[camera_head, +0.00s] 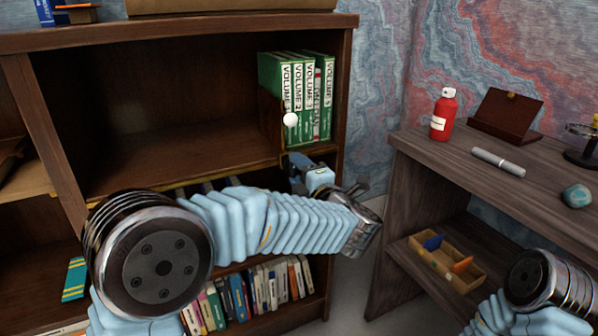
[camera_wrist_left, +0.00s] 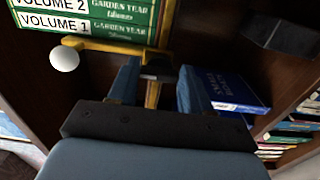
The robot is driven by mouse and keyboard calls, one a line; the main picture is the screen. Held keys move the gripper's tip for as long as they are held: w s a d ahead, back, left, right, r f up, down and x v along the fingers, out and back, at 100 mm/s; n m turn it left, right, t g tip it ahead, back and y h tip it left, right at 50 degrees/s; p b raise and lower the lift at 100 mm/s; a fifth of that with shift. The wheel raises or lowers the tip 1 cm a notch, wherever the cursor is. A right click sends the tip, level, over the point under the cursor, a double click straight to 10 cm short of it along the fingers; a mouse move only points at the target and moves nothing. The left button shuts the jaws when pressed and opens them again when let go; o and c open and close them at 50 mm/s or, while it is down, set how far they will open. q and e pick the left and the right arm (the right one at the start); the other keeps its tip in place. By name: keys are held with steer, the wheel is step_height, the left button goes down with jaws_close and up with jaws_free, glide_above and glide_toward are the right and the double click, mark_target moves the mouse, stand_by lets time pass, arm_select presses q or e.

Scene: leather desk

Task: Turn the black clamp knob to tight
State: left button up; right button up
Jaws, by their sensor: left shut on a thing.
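A yellow clamp (camera_wrist_left: 115,46) shows in the left wrist view, its bar running below the green volumes. Its black knob (camera_wrist_left: 160,66) sits between the blue fingers of my left gripper (camera_wrist_left: 159,82), which is shut on it. In the head view the left gripper (camera_head: 298,174) is at the shelf front under the green books, and the knob is hidden there. Only the wrist of my right arm shows at lower right; its gripper is out of view.
Green volumes (camera_head: 300,88) stand upright on the bookcase (camera_head: 345,75), with a white ball (camera_head: 291,120) before them. A blue book (camera_wrist_left: 232,90) lies near the left fingers. The desk (camera_head: 425,155) at right holds a red bottle (camera_head: 443,116).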

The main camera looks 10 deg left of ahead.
arm_select(q)
steer(key=shift+d, duration=0.1)
steer(key=o, duration=1.1)
steer(key=shift+c, duration=0.2)
steer(key=shift+s, duration=0.1)
steer(key=v, duration=1.3)
steer(key=shift+s+d+b, duration=0.2)
steer(key=shift+d+b, duration=0.05)
steer(key=shift+b, duration=0.2)
